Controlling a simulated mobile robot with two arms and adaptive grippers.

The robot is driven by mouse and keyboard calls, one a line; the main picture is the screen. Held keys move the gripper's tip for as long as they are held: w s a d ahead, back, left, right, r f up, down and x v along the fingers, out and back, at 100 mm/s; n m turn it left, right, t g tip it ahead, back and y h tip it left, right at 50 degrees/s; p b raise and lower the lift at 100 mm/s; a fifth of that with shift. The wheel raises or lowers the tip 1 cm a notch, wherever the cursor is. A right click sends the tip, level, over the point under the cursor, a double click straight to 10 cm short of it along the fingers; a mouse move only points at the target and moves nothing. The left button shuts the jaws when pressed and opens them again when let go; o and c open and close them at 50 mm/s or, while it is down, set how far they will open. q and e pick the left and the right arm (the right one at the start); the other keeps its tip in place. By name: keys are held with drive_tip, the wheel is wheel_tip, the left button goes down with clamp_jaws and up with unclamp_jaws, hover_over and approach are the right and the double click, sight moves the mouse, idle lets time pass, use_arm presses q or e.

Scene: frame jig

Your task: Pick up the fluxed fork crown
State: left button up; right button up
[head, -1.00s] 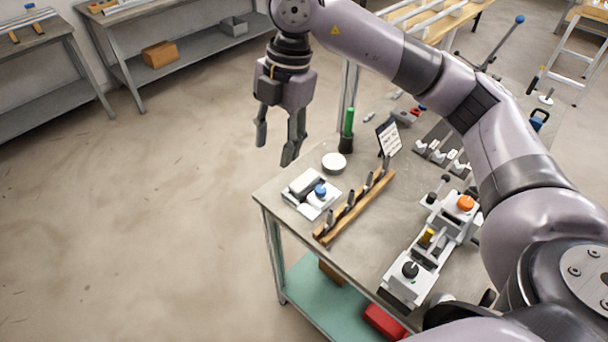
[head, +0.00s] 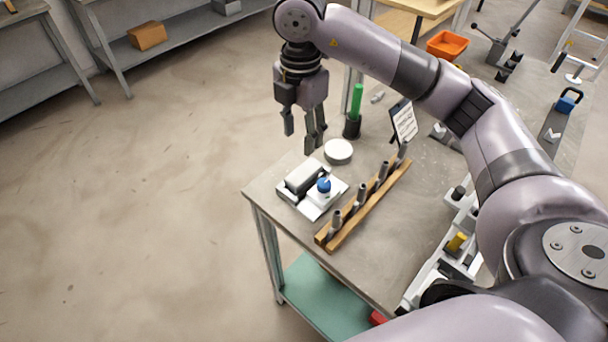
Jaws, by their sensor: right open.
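A wooden rack (head: 373,207) on the bench holds several upright grey metal pieces (head: 361,192). A white fixture (head: 299,205) with a blue knob (head: 323,185) stands left of the rack. I cannot tell for certain which piece is the fluxed fork crown. My left gripper is not in view.
A green-topped bottle (head: 356,105) and a small sign (head: 403,121) stand at the back of the bench (head: 388,250). A light jig with a yellow part (head: 457,242) is partly hidden by my arm. An orange bin (head: 447,44) stands farther back. Open floor lies left.

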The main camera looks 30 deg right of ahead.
hover_over(304, 172)
wheel_tip(304, 172, down, 5)
drive_tip(key=shift+w+a+f+p, duration=0.15)
drive_tip(key=shift+f+p, duration=0.05)
drive_tip(key=shift+p, duration=0.25)
drive_tip(key=shift+f+p, duration=0.3)
drive_tip(key=shift+f, duration=0.25)
drive_tip(key=f, duration=0.2)
drive_tip(key=f+p, duration=0.1)
drive_tip(key=shift+d+f, duration=0.25)
drive_tip(key=shift+f, duration=0.45)
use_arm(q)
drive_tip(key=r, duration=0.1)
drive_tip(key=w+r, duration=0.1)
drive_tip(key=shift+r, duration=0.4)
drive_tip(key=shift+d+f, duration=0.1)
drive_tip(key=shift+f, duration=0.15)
use_arm(e)
drive_tip(key=shift+f, duration=0.2)
clamp_jaws()
